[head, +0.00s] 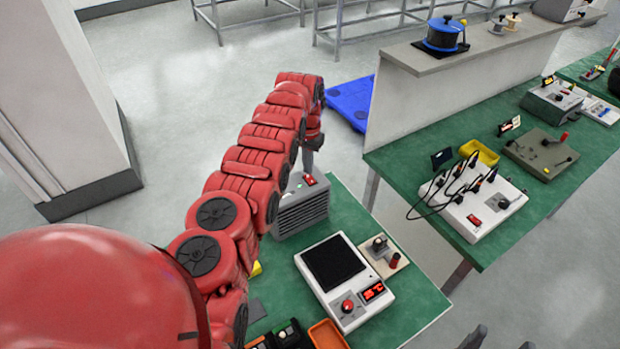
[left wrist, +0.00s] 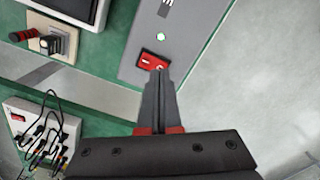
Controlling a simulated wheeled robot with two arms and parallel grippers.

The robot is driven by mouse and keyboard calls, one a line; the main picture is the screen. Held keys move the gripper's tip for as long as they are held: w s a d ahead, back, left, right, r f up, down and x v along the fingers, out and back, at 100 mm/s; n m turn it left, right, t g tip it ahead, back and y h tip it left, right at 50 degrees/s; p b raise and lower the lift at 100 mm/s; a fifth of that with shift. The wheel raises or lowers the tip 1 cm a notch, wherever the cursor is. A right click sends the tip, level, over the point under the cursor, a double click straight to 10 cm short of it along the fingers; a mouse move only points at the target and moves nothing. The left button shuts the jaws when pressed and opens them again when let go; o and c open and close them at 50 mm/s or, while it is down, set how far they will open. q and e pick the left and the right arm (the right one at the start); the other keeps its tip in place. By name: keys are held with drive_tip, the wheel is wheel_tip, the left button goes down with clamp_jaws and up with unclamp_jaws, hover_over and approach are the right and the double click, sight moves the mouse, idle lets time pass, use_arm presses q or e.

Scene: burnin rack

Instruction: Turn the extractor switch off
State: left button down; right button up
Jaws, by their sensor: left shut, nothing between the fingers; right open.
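The extractor is a grey box with a slatted front (head: 303,213) on the green bench. It also shows in the left wrist view as a grey panel (left wrist: 186,30). Its red rocker switch (left wrist: 149,58) is on the top face, beside a small lit green lamp (left wrist: 160,37). My left gripper (left wrist: 160,74) is shut and empty, its tips at the edge of the switch and covering part of it. I cannot tell whether they touch. In the head view my left gripper (head: 314,146) is above the extractor. My right gripper (head: 502,342) is open, partly seen at the bottom edge.
An orange tray (head: 328,336) is in front. A second green bench holds a white box with black cables (head: 468,205).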

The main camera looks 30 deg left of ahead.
sight(308, 176)
use_arm(q)
drive_tip(key=shift+s+f+b, duration=0.1)
drive_tip(key=shift+f+b, duration=0.8)
drive_tip(key=shift+f, duration=0.1)
idle(0.9)
drive_tip(key=shift+r, duration=0.1)
wheel_tip(308, 176, up, 2)
drive_tip(key=shift+r+p, duration=0.15)
drive_tip(key=shift+p, duration=1.1)
wheel_tip(308, 176, up, 5)
drive_tip(key=p, duration=0.3)
drive_tip(key=shift+p, duration=0.35)
drive_tip(key=shift+f, duration=0.2)
drive_tip(key=shift+f, duration=0.1)
